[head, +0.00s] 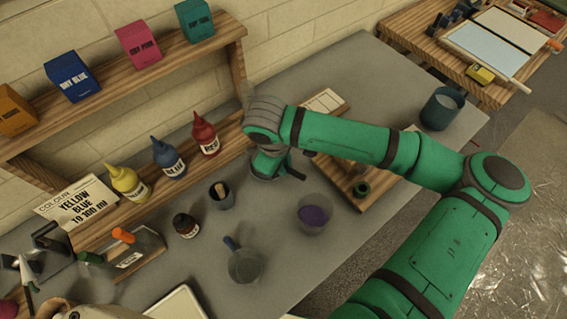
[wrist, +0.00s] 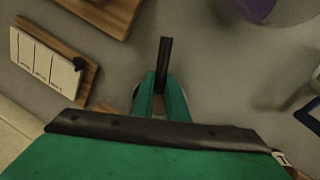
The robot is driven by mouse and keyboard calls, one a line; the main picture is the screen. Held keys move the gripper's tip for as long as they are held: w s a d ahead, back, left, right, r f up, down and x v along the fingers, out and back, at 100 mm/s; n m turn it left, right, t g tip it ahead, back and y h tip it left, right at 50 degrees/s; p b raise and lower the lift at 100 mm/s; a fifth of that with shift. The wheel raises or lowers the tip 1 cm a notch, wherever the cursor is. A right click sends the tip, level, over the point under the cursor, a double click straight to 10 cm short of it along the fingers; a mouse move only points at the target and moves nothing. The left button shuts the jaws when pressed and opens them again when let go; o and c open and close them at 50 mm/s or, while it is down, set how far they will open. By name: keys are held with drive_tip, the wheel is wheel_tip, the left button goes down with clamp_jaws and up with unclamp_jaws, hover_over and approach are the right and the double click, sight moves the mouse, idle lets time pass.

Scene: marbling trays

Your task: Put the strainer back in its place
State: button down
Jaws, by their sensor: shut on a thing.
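My gripper (head: 270,172) is over the grey table, left of the wooden board. In the wrist view its green fingers (wrist: 163,98) are shut on a dark, narrow handle (wrist: 165,58) that sticks out past them. This looks like the strainer's handle; grey rounded edges show beside the fingers, and the rest is hidden behind the gripper. A separate grey vessel with a blue handle (head: 246,266) stands at the front of the table, apart from my gripper. I cannot tell which spot is the strainer's place.
A clear cup of purple paint (head: 313,214) stands right of my gripper. A dark cup with a stick (head: 221,196) and a dark jar (head: 186,226) stand left. Red (head: 205,135), blue and yellow bottles line the shelf base.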

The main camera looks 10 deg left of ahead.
drive_tip(key=c, duration=1.8)
unclamp_jaws()
drive_tip(key=shift+c, duration=0.2)
drive_tip(key=shift+o, duration=0.9)
drive_tip(key=shift+s, duration=0.1)
wheel_tip(320, 180, up, 11)
drive_tip(key=s, duration=0.2)
drive_tip(key=shift+a+f, duration=0.2)
drive_tip(key=shift+a, duration=0.2)
